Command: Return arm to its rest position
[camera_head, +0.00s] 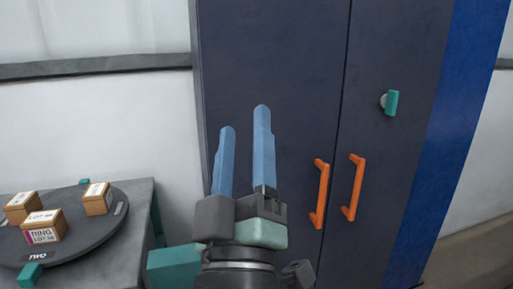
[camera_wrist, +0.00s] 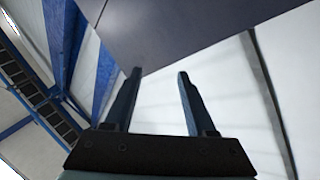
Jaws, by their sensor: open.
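My gripper (camera_head: 245,120) points upward in the middle of the head view, in front of a dark cabinet. Its two blue fingers are apart and nothing is between them. In the wrist view my gripper (camera_wrist: 158,75) also shows open and empty, with a white wall and a dark panel behind it.
The dark cabinet (camera_head: 275,60) has two orange handles (camera_head: 320,195) and a teal knob (camera_head: 391,103). At the left, a grey table (camera_head: 140,200) bears a dark round turntable (camera_head: 100,232) with several small boxes (camera_head: 43,227). A blue strip (camera_head: 440,130) runs right of the cabinet.

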